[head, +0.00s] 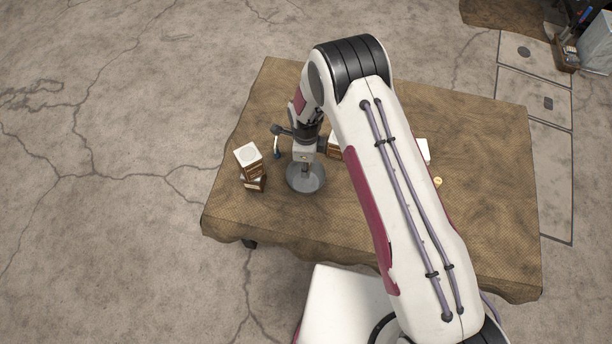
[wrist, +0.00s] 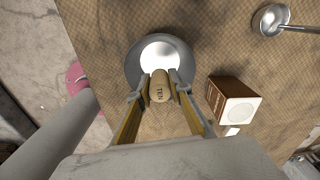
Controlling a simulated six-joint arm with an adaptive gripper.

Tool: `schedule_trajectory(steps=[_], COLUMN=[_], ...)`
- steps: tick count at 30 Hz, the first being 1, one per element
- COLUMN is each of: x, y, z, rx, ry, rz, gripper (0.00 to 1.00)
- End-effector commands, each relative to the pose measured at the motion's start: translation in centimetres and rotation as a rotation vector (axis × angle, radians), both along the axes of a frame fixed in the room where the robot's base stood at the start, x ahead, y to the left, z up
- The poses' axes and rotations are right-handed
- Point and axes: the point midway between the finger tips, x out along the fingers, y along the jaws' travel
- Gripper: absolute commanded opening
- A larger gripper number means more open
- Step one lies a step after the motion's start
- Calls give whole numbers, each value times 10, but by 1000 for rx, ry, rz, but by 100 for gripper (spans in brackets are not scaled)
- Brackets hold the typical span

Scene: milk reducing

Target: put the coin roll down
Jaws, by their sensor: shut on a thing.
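The coin roll (wrist: 159,87) is a small tan cylinder with dark lettering on it. It sits between the two fingertips of my gripper (wrist: 160,82), which are shut on it, in the wrist view. Behind the roll in that view is a round grey dish (wrist: 135,62) with a bright, shiny middle. In the head view my gripper (head: 305,166) points down over the same grey dish (head: 306,184). The roll is too small to make out there. I cannot tell whether the roll touches the dish.
A brown box with a white top (wrist: 231,101) stands right of the dish in the wrist view, with a metal ladle (wrist: 271,20) beyond. In the head view, white-topped brown boxes (head: 249,160) stand left of the dish. A small yellow thing (head: 438,181) lies right of my arm on the cloth-covered table (head: 490,190).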

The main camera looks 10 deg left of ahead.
Motion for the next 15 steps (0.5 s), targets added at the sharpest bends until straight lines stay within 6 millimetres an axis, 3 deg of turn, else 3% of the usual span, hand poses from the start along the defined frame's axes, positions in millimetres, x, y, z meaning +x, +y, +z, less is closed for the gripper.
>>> schedule_trajectory(steps=[6, 15], x=[0, 0], y=[0, 0], z=[-26, -34], rx=[0, 1], ry=[0, -1], rz=[0, 0], gripper=[0, 0])
